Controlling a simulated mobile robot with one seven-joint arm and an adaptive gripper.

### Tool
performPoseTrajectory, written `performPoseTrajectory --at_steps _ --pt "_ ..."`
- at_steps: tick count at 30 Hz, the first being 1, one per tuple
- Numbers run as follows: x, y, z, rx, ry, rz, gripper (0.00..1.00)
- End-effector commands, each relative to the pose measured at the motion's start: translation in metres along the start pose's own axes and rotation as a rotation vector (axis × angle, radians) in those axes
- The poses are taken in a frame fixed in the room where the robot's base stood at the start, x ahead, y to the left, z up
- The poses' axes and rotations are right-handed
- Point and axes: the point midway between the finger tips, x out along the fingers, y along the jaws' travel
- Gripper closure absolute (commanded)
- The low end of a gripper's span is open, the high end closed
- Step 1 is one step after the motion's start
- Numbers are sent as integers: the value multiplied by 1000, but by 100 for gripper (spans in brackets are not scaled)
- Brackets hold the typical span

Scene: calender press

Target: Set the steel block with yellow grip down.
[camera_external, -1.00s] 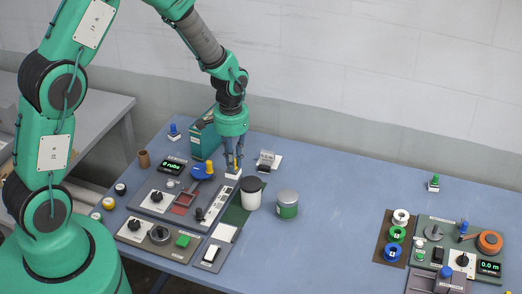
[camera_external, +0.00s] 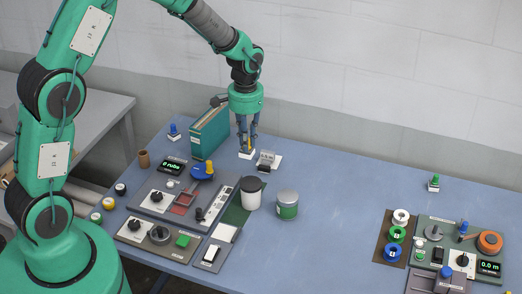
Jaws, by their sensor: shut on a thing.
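My gripper (camera_external: 246,150) is at the back of the blue table, pointing down. It is shut on the steel block with yellow grip (camera_external: 246,155). Only a pale, light-coloured base and a bit of yellow show between the fingers. The block is low over the table, just left of a small silver item on a white plate. I cannot tell whether its underside touches the table.
A tall green box (camera_external: 209,133) stands left of my gripper. A white cup with a dark top (camera_external: 251,193) and a grey-green tin (camera_external: 287,204) stand in front. A control panel (camera_external: 150,205) lies at left, a spool station (camera_external: 440,245) at right. The table's middle right is clear.

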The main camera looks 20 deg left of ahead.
Motion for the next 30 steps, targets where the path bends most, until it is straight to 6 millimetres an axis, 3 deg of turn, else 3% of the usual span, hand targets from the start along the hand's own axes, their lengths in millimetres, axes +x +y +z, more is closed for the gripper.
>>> performPoseTrajectory --at_steps 6,12,26,30 --pt "6 11 -58 1 4 0 100" --pt "3 20 -100 1 3 0 100" --pt "0 32 -151 2 3 0 100" --pt "19 32 -150 2 -2 0 100"
